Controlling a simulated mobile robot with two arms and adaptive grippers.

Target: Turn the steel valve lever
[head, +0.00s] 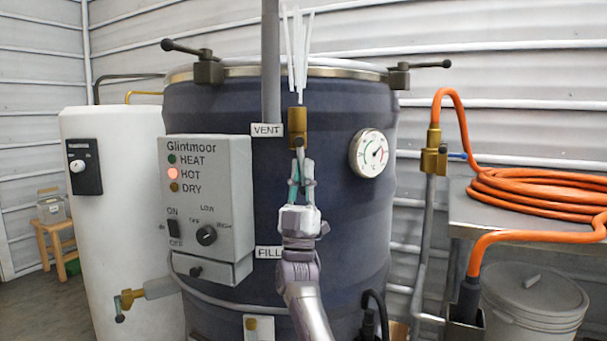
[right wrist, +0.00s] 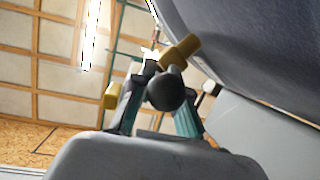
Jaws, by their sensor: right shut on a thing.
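In the right wrist view, a dark round end (right wrist: 166,92) sits between the teal-padded fingers of the gripper (right wrist: 160,80), with brass (right wrist: 181,52) just beyond. White streaks (head: 298,55) rise straight above the valve. My left gripper is not in view.
The drum (head: 335,220) fills the middle. A grey control box (head: 208,195) with the HOT lamp lit is close at left, and a dial gauge (head: 370,153) at right. A white tank (head: 112,220) stands left. An orange hose (head: 530,190) lies on a steel table (head: 480,210) at right.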

